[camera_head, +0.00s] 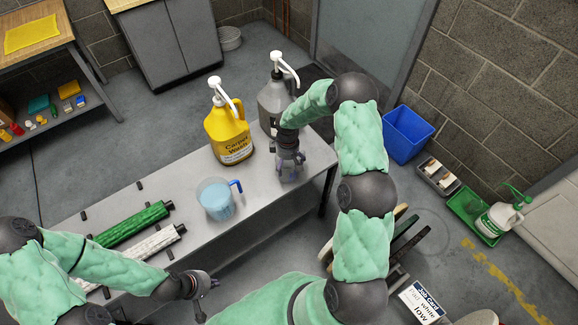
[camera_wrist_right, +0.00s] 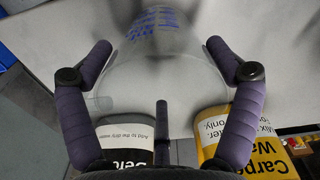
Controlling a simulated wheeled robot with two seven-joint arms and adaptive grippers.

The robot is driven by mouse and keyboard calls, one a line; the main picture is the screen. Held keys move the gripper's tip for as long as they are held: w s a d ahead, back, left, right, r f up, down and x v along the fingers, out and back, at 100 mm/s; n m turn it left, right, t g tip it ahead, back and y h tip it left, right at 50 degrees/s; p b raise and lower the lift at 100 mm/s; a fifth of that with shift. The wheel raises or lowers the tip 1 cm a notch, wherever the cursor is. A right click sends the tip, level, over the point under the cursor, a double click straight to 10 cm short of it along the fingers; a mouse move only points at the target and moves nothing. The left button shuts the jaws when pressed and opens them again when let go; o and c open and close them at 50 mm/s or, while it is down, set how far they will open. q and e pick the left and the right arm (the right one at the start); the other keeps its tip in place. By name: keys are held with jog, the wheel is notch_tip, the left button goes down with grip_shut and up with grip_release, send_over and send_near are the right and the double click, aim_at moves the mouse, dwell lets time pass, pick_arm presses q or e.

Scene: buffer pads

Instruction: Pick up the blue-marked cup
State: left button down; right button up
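The blue-marked cup (camera_wrist_right: 160,68) is clear, with rows of blue print, and shows in the right wrist view between the spread fingers of my right gripper (camera_wrist_right: 159,47). The fingers lie along its two sides; I see no firm grip. In the head view my right gripper (camera_head: 290,168) points down over the right end of the grey table, and the cup is mostly hidden beneath it. My left gripper (camera_head: 208,292) is empty, with fingers apart, beside the table's front edge.
A yellow carpet-wash jug (camera_head: 228,136) and a grey pump jug (camera_head: 277,100) stand behind my right gripper. A pitcher with blue liquid (camera_head: 216,200) stands mid-table. Green (camera_head: 133,223) and white (camera_head: 140,254) rolls lie at the left. A bare table strip separates pitcher and right gripper.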

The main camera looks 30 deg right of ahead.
jog(key=c, duration=0.4)
jog(key=shift+o, duration=0.2)
jog(key=shift+r+p, duration=0.3)
jog(key=shift+r, duration=0.25)
jog(key=a+r+p, duration=0.1)
jog(key=r, duration=0.1)
jog(key=s+a+r, duration=0.1)
jog(key=r, duration=0.2)
jog(key=s+a+r+p, duration=0.1)
jog(key=a+r, duration=0.1)
jog(key=shift+r+p, duration=0.3)
jog(key=shift+p, duration=0.05)
jog(key=s+a+r+m+p, duration=0.1)
jog(key=s+a+r+m, duration=0.4)
jog(key=a+r, duration=0.4)
jog(key=shift+s+a+p, duration=0.15)
jog(key=shift+a+p, duration=0.15)
jog(key=shift+a, duration=0.5)
